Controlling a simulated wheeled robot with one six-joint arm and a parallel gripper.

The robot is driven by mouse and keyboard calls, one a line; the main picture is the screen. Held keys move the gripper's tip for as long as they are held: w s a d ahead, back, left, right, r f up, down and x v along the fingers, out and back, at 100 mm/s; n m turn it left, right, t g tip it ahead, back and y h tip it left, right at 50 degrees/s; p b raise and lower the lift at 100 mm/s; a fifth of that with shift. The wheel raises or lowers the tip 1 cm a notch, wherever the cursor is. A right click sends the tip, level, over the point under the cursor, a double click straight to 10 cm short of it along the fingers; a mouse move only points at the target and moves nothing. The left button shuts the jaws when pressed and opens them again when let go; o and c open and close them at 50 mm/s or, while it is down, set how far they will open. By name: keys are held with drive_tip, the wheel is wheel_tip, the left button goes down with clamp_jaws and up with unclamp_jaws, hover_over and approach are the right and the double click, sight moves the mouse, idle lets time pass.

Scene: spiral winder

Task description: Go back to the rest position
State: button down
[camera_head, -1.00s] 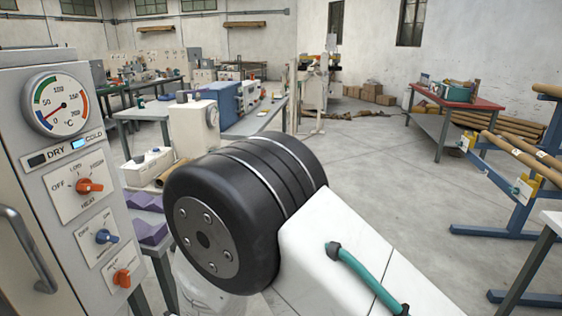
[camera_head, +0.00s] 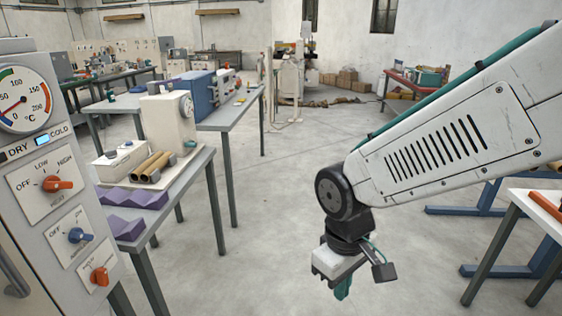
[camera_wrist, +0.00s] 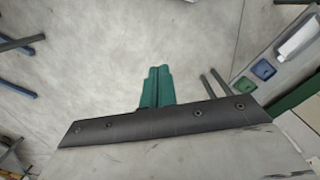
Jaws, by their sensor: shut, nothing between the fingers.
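My gripper (camera_head: 343,290) hangs below my white arm in the middle of the head view, pointing down over bare floor. Its green fingers are shut together and hold nothing. They also show side by side in the wrist view (camera_wrist: 157,86), with grey floor beyond them. Nothing touches the fingers.
A control cabinet (camera_head: 50,200) with a dial and knobs stands close at left. Beside it a table (camera_head: 180,200) carries purple blocks (camera_head: 135,197), brown tubes (camera_head: 155,165) and a beige machine (camera_head: 168,125). A white-topped table (camera_head: 545,205) is at right. The floor (camera_head: 280,200) between is open.

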drive_tip(key=s+d+r+m, duration=0.5)
drive_tip(key=s+d+r, duration=0.3)
drive_tip(key=d, duration=0.3)
drive_tip(key=shift+r, duration=0.15)
drive_tip(key=c, duration=2.1)
unclamp_jaws()
drive_tip(key=d+r, duration=0.1)
drive_tip(key=s+d+r+m+t, duration=0.1)
drive_tip(key=d, duration=0.1)
drive_tip(key=s+d+r+m, duration=0.1)
drive_tip(key=shift+s+d+r+t+y, duration=0.2)
drive_tip(key=shift+r+t+y, duration=0.1)
drive_tip(key=shift+t, duration=0.1)
drive_tip(key=o, duration=0.7)
drive_tip(key=shift+w+d+m, duration=0.1)
drive_tip(key=shift+d+m, duration=0.1)
drive_tip(key=shift+m, duration=0.1)
